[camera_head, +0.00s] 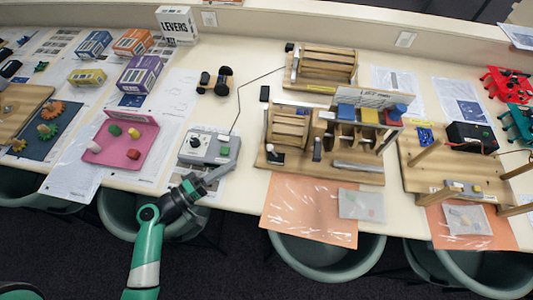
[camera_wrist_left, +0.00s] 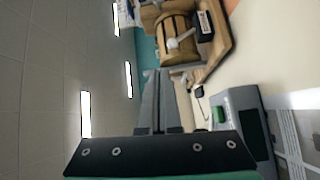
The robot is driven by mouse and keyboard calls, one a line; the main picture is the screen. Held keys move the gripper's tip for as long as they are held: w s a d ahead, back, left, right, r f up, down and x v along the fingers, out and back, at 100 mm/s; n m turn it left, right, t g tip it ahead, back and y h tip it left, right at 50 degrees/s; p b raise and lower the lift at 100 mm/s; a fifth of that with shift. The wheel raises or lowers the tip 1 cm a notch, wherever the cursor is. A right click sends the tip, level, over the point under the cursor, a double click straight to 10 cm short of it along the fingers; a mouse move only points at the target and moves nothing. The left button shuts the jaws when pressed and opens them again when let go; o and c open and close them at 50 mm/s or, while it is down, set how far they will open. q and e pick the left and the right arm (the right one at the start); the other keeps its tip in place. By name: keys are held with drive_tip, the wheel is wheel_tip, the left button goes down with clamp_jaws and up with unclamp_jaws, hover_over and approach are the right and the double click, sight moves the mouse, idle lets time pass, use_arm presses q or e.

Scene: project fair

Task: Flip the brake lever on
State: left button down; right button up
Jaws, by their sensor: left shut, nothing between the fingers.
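My left gripper (camera_head: 226,170) is shut and empty, at the front right edge of the grey control box (camera_head: 208,148). In the left wrist view its closed fingers (camera_wrist_left: 156,100) point toward a wooden frame with a round drum (camera_wrist_left: 176,32). A pale lever with a ball end (camera_wrist_left: 182,42) stands by the drum, next to a black block (camera_wrist_left: 204,24); I cannot tell for sure that it is the brake lever. The gripper does not appear to touch it. The control box (camera_wrist_left: 242,125) shows a green button (camera_wrist_left: 219,114). My right gripper is not in view.
The wooden model (camera_head: 330,173) stands right of the control box, with another wooden frame (camera_head: 325,68) behind it. A black cable (camera_head: 250,83) runs from the box to that frame. A pink tray (camera_head: 122,158) lies left. An orange sheet (camera_head: 300,215) lies in front.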

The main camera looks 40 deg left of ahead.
use_arm(q)
drive_tip(key=shift+s+a+f+n+y, duration=0.9)
drive_tip(key=shift+s+a+f, duration=0.1)
drive_tip(key=shift+s+a, duration=0.15)
drive_tip(key=shift+d, duration=0.1)
